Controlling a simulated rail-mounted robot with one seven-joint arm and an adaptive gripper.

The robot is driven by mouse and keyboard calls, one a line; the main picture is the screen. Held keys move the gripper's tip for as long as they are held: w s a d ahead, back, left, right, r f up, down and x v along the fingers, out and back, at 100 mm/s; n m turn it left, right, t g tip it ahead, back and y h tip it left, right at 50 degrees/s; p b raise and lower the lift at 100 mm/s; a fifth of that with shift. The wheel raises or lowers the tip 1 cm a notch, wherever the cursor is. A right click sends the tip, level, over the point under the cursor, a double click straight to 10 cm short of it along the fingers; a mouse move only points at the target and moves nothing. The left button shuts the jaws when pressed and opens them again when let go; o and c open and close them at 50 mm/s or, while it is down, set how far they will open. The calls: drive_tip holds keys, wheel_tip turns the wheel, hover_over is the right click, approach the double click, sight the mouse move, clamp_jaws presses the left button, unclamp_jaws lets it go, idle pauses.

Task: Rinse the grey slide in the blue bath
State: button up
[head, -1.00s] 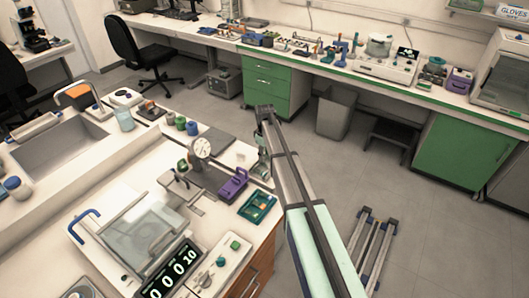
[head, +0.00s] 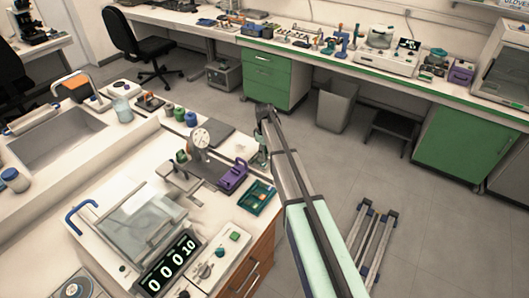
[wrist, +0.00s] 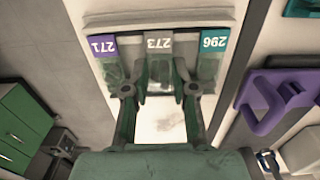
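In the wrist view, the grey-labelled slide 273 (wrist: 158,45) stands between a purple-labelled slide 271 (wrist: 103,48) and a teal-labelled slide 296 (wrist: 212,45), at a pale grey holder (wrist: 158,18). My gripper (wrist: 160,75) has its two dark green fingers apart, one on each side of the grey slide. I see no clear contact with it. In the head view, my gripper (head: 262,158) is at the bench's right edge, small and partly hidden by my arm. Several small jars (head: 180,115) stand behind the dial gauge; which one is the blue bath I cannot tell.
A purple handled block (head: 233,177) and a teal tray (head: 258,197) lie close to my gripper. A dial gauge (head: 200,138) stands left of them. A clear-lidded box (head: 140,222) and a sink (head: 55,140) are further left.

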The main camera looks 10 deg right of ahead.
drive_tip(key=shift+r+p, duration=0.95)
drive_tip(key=shift+r, duration=1.55)
